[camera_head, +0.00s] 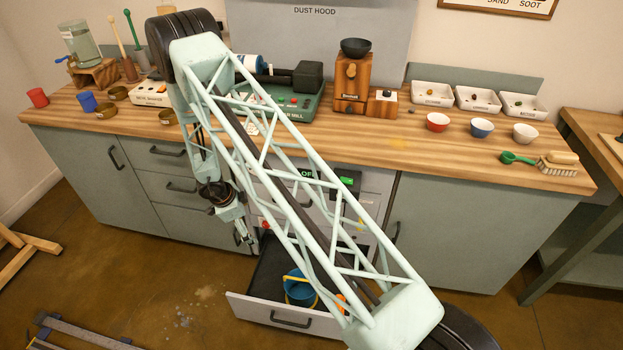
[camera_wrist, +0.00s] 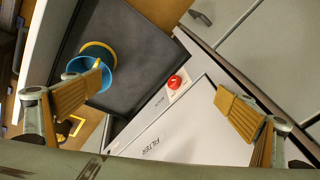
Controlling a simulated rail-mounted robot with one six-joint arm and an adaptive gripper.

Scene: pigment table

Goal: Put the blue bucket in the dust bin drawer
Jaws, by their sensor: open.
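The blue bucket (camera_head: 298,293), with a yellow handle, sits inside the open dust bin drawer (camera_head: 247,305) low in the cabinet. In the wrist view the bucket (camera_wrist: 104,76) shows on the drawer's dark floor (camera_wrist: 140,45), partly covered by my left finger. My gripper (camera_head: 245,238) is open and empty, apart from the bucket and to the left of the drawer in the head view. Both fingers are spread in the wrist view (camera_wrist: 162,97). My arm's truss covers the drawer's right part in the head view.
A red button (camera_wrist: 174,82) sits on the filter panel (camera_wrist: 165,125) beside the drawer. A worktop (camera_head: 400,140) with cups, trays and machines runs above. An orange object (camera_head: 341,300) shows at the drawer's right.

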